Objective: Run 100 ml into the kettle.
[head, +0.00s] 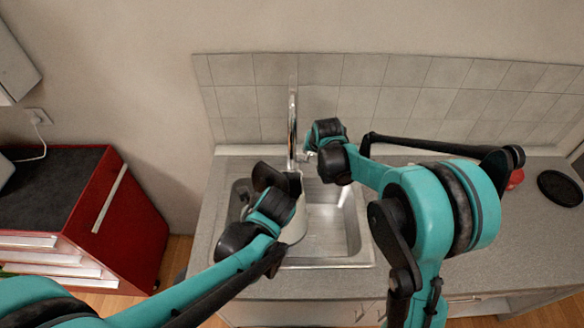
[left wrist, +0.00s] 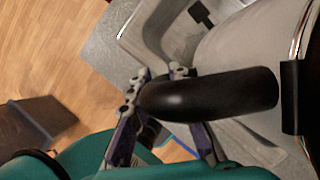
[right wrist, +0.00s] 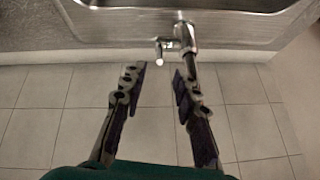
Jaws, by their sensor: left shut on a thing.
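The kettle (head: 294,224) has a pale body and a black handle. It is over the sink basin, below the tap, and largely hidden by my left gripper (head: 271,192) in the head view. In the left wrist view my left gripper (left wrist: 155,85) is shut on the black handle (left wrist: 215,94) beside the kettle body (left wrist: 240,48). The metal tap (head: 292,115) rises behind the sink. In the right wrist view my right gripper (right wrist: 153,72) is open and empty, its fingertips just short of the tap's small lever (right wrist: 163,47). Water and the kettle's fill level cannot be seen.
The steel sink (head: 335,240) is set in a grey counter (head: 480,240) against a tiled wall (head: 410,82). A dark round object (head: 559,188) and a red item (head: 515,179) are at the right. A red cabinet (head: 130,222) stands at the left.

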